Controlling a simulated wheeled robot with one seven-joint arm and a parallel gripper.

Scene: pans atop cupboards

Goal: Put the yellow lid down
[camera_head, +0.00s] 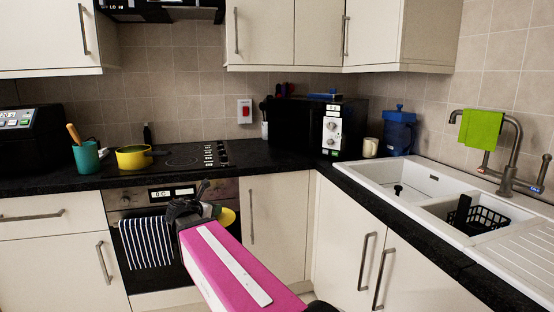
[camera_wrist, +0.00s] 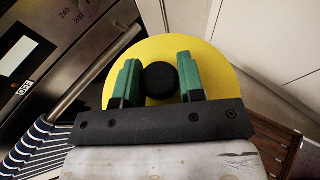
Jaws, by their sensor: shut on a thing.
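My gripper (camera_wrist: 160,84) is shut on the black knob (camera_wrist: 160,79) of the yellow lid (camera_wrist: 215,62), with a green finger on each side of the knob. In the head view the yellow lid (camera_head: 227,217) shows as a small part beside my gripper (camera_head: 204,208), in front of the oven and below counter height. Most of the lid is hidden there by my arm. A yellow pot (camera_head: 133,158) stands on the left part of the hob, with no lid seen on it.
The black counter (camera_head: 262,153) has a clear stretch between the hob (camera_head: 190,157) and the microwave (camera_head: 312,125). A teal cup (camera_head: 87,158) with a utensil stands left of the pot. A striped towel (camera_head: 146,242) hangs on the oven handle. The sink (camera_head: 430,190) is at right.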

